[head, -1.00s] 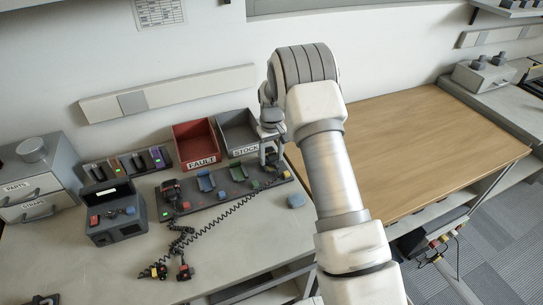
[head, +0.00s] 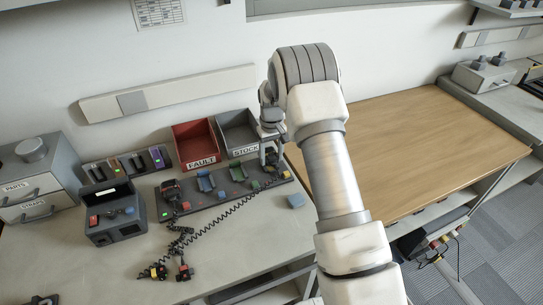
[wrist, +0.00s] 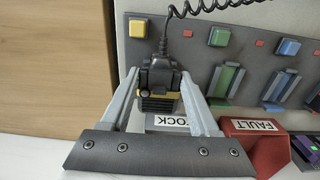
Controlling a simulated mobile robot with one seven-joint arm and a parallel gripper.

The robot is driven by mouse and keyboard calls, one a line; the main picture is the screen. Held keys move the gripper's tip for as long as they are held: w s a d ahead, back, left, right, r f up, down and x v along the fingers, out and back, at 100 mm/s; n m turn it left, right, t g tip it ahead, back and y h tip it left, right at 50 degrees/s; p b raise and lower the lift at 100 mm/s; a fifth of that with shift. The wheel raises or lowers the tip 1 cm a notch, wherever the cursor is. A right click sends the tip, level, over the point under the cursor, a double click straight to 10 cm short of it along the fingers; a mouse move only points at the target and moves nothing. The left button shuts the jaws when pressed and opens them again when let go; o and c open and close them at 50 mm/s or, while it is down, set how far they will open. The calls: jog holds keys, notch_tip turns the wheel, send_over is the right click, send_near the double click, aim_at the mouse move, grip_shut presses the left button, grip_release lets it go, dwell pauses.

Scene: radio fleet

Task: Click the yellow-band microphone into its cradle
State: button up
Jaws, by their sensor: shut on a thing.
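My gripper (wrist: 160,76) is shut on the black yellow-band microphone (wrist: 160,80), with its yellow band between the fingers and its coiled cord (wrist: 215,6) leading off at the top. In the head view my gripper (head: 270,157) is at the right end of the dark cradle rack (head: 205,211). The wrist view shows a yellow block (wrist: 137,28) on the rack just above the microphone. The yellow position's cradle is hidden behind the microphone, so I cannot tell whether they touch. A green cradle (wrist: 227,80) and a blue cradle (wrist: 280,87) stand beside it.
The red FAULT bin (head: 195,138) and the grey STOCK bin (head: 236,127) stand behind the rack. A grey radio box (head: 115,222) stands left. The wooden bench (head: 420,150) at right is clear.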

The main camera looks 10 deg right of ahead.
aim_at(271, 157)
jog(key=shift+f+b, duration=0.85)
jog(key=shift+f, duration=0.35)
dwell(0.4)
jog(key=o, duration=1.4)
jog(key=shift+c, duration=0.2)
notch_tip(271, 157, up, 18)
jog(key=shift+f+p, duration=0.25)
jog(key=shift+p, duration=0.15)
